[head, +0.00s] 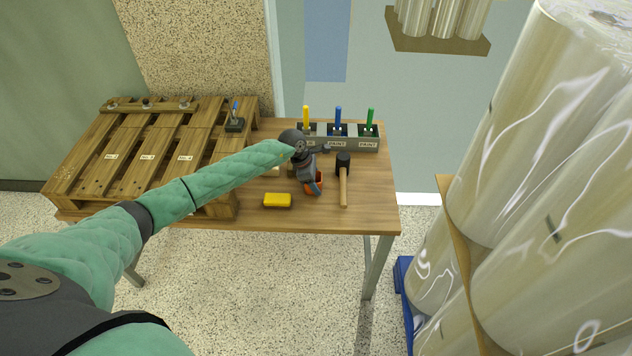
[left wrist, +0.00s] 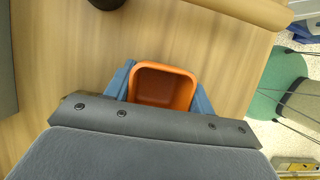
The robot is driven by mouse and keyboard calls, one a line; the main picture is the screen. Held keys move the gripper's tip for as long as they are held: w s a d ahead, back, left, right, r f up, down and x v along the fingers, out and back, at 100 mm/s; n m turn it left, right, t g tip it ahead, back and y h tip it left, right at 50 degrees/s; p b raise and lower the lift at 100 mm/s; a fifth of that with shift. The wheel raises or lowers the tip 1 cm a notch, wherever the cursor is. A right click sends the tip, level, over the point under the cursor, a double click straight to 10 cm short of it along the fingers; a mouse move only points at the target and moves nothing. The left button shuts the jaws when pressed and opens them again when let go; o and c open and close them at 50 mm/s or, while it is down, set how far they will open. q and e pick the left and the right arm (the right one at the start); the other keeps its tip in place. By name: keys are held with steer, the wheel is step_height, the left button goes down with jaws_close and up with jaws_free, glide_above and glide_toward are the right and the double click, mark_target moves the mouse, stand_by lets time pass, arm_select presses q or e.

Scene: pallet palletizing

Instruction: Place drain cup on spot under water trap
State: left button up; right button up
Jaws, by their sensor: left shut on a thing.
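The orange drain cup (head: 319,182) is at my left gripper (head: 313,187), over the right half of the wooden table (head: 250,216). In the left wrist view the square cup (left wrist: 164,86) sits with its open mouth toward the camera, between the two blue fingers of the left gripper (left wrist: 162,92). The fingers are shut on its sides. The cup looks empty. I cannot tell whether its base touches the table. I cannot make out a water trap or a marked spot in either view. My right gripper is not in view.
A yellow block (head: 277,200) lies left of the cup and a black-headed hammer (head: 343,185) lies right of it. A wooden pallet (head: 133,160) covers the table's left. Tall wrapped rolls (head: 540,130) stand at right.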

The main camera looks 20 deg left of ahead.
arm_select(q)
steer(key=o, duration=1)
